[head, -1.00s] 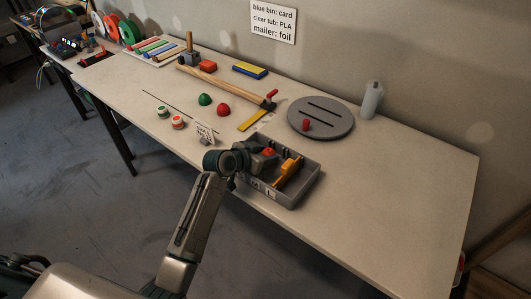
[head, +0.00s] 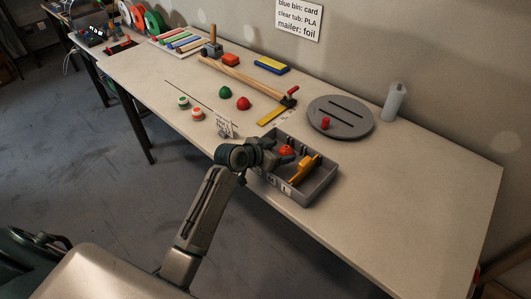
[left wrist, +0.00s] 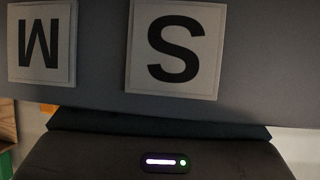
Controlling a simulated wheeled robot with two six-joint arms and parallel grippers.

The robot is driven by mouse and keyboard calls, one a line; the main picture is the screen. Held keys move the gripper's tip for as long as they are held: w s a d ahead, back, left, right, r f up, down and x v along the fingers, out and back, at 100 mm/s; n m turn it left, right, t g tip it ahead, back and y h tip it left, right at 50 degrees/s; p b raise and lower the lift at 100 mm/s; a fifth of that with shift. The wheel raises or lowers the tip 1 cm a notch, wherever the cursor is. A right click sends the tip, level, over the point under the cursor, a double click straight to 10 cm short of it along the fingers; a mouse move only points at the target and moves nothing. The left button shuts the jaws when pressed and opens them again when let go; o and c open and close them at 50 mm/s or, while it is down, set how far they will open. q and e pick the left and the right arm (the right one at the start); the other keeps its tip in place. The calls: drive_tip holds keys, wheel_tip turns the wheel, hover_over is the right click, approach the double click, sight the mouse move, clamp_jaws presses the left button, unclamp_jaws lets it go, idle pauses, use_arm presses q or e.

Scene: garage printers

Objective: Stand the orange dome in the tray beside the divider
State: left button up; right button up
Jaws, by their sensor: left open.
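The orange dome (head: 286,150) sits inside the grey tray (head: 321,184), near its left end. Its lower part is hidden by my left gripper (head: 284,158). My left gripper is open, low over the tray's left part and right beside the dome; whether they touch I cannot tell. A yellow-orange piece (head: 304,170) lies in the tray to the right of the dome. Grey uprights show toward the tray's back; which is the divider is hard to tell. The left wrist view shows a grey wall (left wrist: 250,95) with M and S labels, but no dome. My right gripper is not in view.
Left of the tray are a small sign (head: 225,129), a green dome (head: 225,92), and a red dome (head: 243,103). A round grey plate (head: 350,130) and a bottle (head: 394,102) stand behind. The table's right part is clear.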

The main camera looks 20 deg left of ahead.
use_arm(q)
drive_tip(key=b+v, duration=0.1)
drive_tip(key=v, duration=0.9)
